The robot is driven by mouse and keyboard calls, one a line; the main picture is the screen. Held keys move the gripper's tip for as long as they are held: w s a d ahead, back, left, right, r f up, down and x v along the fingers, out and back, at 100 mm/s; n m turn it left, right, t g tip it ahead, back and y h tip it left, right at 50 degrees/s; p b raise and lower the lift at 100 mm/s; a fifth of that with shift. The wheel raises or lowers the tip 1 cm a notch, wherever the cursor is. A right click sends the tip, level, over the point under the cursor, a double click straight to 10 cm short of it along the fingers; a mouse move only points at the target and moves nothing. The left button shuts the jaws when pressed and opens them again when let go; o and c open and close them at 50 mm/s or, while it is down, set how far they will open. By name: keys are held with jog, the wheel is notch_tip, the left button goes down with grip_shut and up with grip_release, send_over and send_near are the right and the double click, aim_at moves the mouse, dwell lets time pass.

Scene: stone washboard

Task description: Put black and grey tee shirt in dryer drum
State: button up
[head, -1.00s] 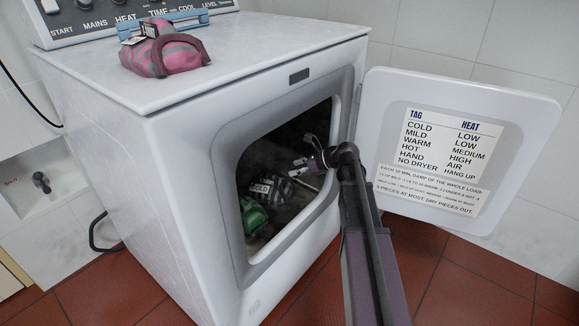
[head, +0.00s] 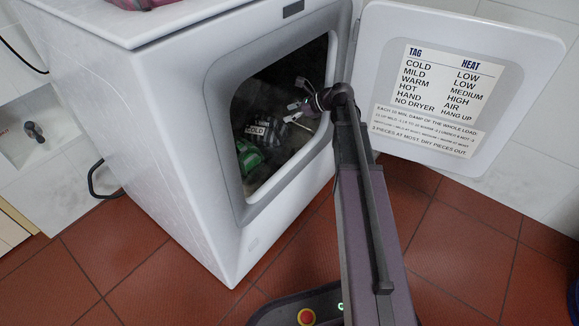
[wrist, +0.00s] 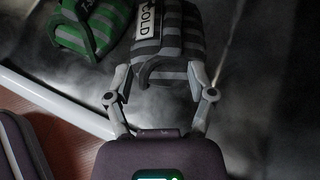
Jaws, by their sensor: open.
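The black and grey striped tee shirt (head: 271,122), a folded bundle with a white COLD tag, lies inside the dryer drum (head: 258,88). My gripper (head: 296,95) reaches through the drum opening, above and right of the shirt in the head view. In the wrist view the shirt (wrist: 178,42) is just beyond my gripper (wrist: 158,72), whose two fingers are spread open around its near end. I cannot tell whether they touch it. A green and dark striped garment (wrist: 88,30) lies beside it to the left. It also shows in the drum in the head view (head: 249,157).
The dryer door (head: 380,100) stands open to the right, with a tag and heat chart (head: 434,95). The grey opening rim (head: 215,120) surrounds my arm. A pink bundle (head: 150,3) sits on the dryer top, cut off by the frame. Red floor tiles (head: 150,270) are clear.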

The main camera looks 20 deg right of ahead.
jog(key=s+a+f+n, duration=0.1)
jog(key=s+n, duration=0.1)
jog(key=s+a+f+n+g+h, duration=0.1)
jog(key=s+a+n, duration=0.1)
jog(key=s+a+f+n+g+h, duration=0.1)
jog(key=s+a+n, duration=0.1)
jog(key=shift+s+f, duration=0.25)
jog(key=shift+f, duration=0.15)
jog(key=s+n, duration=0.1)
jog(key=n, duration=0.1)
jog(key=s+a+f+n+g+h, duration=0.1)
jog(key=s+n, duration=0.1)
jog(key=s+a+f+n+h, duration=0.1)
jog(key=s, duration=0.1)
jog(key=shift+s+f+n+g, duration=0.1)
jog(key=shift+f+n+g, duration=0.15)
jog(key=shift+n+g, duration=0.15)
jog(key=s+f+n+g+h, duration=0.2)
jog(key=s+n+h, duration=0.4)
jog(key=s+n, duration=0.5)
jog(key=shift+a+f, duration=0.2)
jog(key=shift+f, duration=0.05)
